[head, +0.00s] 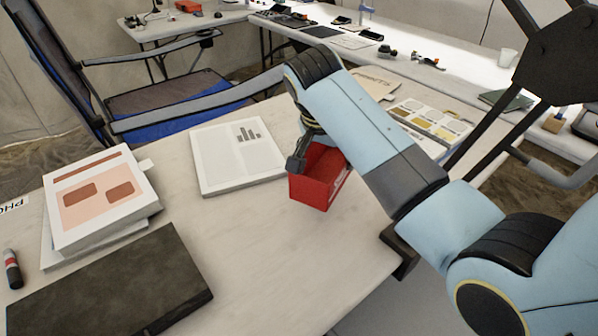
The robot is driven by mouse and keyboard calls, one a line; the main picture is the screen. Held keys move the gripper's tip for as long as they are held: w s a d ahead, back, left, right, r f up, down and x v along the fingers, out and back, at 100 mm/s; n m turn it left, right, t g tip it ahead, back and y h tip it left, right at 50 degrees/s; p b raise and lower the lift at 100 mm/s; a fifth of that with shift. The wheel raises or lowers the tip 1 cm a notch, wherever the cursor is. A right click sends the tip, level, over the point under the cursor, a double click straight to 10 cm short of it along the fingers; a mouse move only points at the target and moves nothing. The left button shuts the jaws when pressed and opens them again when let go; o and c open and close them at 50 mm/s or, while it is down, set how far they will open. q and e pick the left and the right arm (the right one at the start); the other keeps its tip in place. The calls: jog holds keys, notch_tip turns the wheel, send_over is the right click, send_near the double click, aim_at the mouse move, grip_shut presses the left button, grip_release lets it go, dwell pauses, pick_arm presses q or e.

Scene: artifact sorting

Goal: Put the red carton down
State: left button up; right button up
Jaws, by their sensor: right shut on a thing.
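The red carton (318,182) is a small, open-topped box near the right edge of the near table. My right gripper (300,158) comes down from above and is shut on its left side wall. My right forearm hides part of the carton's right side. The carton's base looks close to the table top, but I cannot tell whether it touches. My left gripper is not in view.
On the near table (265,265) lie a white document (236,155), a stack of papers (100,200), a dark flat book (110,285) and a marker (12,268). A sample card (430,122) lies behind my arm. The table is clear in front of the carton.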

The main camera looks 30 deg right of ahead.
jog(key=w+a+f, duration=0.2)
jog(key=w, duration=0.1)
jog(key=w+f, duration=0.1)
jog(key=shift+w+a+f+b, duration=0.15)
jog(key=shift+a+b, duration=0.25)
jog(key=shift+w+a+f, duration=0.1)
jog(key=shift+w+a, duration=0.05)
jog(key=shift+w, duration=0.05)
jog(key=shift+f, duration=0.35)
notch_tip(320, 180, down, 3)
jog(key=shift+r, duration=0.2)
jog(key=shift+f+b, duration=0.3)
jog(key=shift+f, duration=0.05)
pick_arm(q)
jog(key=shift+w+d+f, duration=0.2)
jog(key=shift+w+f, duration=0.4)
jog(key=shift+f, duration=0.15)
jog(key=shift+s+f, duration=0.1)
pick_arm(e)
jog(key=shift+f, duration=0.1)
jog(key=o, duration=1.1)
jog(key=shift+c, duration=0.2)
